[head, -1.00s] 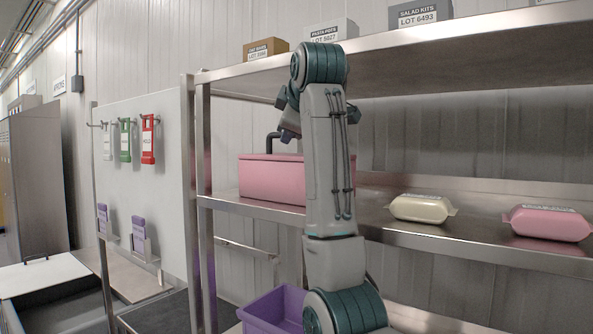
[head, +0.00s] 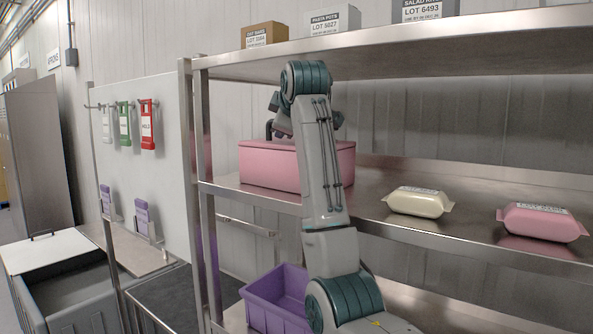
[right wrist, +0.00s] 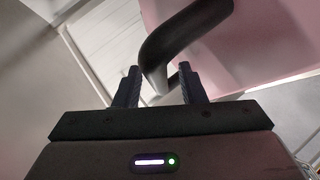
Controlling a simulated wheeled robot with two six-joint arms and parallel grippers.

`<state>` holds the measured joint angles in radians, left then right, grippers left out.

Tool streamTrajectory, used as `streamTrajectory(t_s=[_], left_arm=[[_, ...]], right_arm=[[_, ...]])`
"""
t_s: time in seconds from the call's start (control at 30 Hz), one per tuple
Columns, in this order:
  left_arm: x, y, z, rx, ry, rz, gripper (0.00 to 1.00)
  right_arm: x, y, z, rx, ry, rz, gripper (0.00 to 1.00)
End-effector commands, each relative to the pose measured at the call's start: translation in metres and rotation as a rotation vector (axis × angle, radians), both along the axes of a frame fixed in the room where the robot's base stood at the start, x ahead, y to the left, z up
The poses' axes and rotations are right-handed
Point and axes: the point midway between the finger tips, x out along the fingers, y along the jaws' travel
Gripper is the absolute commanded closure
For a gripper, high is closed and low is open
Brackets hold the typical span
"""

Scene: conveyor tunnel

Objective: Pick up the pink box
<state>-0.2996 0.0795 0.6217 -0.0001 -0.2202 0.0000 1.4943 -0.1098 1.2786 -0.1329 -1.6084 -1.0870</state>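The pink box (head: 240,165) with a dark handle (head: 269,128) on top sits on the middle steel shelf (head: 372,215), partly hidden behind my right arm. My right gripper (head: 280,124) is above the box beside the handle, mostly hidden by my arm in the head view. In the right wrist view, the right gripper's two dark fingers (right wrist: 160,84) are apart. The curved dark handle (right wrist: 180,32) reaches down between the fingertips, with gaps showing beside it. The pink box (right wrist: 265,45) fills the upper right there. My left gripper is not in view.
A cream pack (head: 418,202) and a pink pack (head: 542,222) lie on the same shelf to the right. The upper shelf (head: 420,52) with labelled boxes is above my arm. A purple bin (head: 278,298) stands below. A white panel (head: 160,175) is left of the rack.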

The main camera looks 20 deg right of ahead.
Motion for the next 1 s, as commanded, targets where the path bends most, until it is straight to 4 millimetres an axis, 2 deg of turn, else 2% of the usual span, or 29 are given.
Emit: streamTrajectory(t_s=[0.03,0.17,1.0], left_arm=[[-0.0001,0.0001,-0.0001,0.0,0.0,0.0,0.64],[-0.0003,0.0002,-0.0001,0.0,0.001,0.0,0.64],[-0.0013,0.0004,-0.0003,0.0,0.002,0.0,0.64]], right_arm=[[-0.0001,0.0001,0.0002,0.0,0.0,0.0,0.74],[-0.0002,0.0001,0.0002,0.0,0.0,0.0,1.0],[0.0001,0.0,-0.0004,0.0,0.001,0.0,1.0]])
